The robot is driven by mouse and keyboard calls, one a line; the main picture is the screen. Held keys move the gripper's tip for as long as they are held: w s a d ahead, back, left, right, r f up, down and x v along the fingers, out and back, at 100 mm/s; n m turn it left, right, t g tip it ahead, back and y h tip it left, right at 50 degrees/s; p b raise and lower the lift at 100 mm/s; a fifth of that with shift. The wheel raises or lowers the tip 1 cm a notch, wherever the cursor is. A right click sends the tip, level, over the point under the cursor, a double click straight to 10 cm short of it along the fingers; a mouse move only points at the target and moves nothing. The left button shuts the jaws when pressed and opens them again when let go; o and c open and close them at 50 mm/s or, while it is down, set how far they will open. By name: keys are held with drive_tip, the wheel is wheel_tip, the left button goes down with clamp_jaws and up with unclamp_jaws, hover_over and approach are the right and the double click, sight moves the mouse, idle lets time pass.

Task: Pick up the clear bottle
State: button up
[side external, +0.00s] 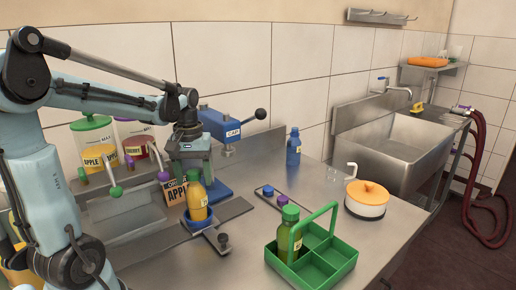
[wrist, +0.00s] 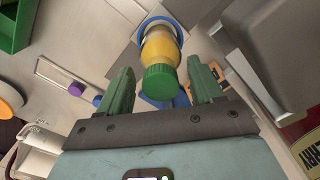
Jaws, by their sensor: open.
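A see-through bottle with yellow-orange contents (side external: 197,201) stands upright in a blue ring holder (side external: 187,222) on the steel counter. In the wrist view the bottle (wrist: 161,48) shows a green cap pointing toward the camera. My gripper (wrist: 162,86) is open, with one green finger on each side of the cap and visible gaps to both. In the side view my gripper (side external: 191,160) is just above the bottle and hides its top. I cannot tell how far down the fingers reach.
A green caddy (side external: 335,262) holding a green-capped bottle (side external: 289,238) stands at the front right. A blue bottle (side external: 293,148), an orange-lidded pot (side external: 367,198) and a strip with small caps (side external: 268,191) are on the counter. A blue cap press (side external: 222,124) stands behind my gripper.

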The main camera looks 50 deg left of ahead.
drive_tip(key=shift+f, duration=0.15)
clamp_jaws()
idle(0.4)
idle(1.0)
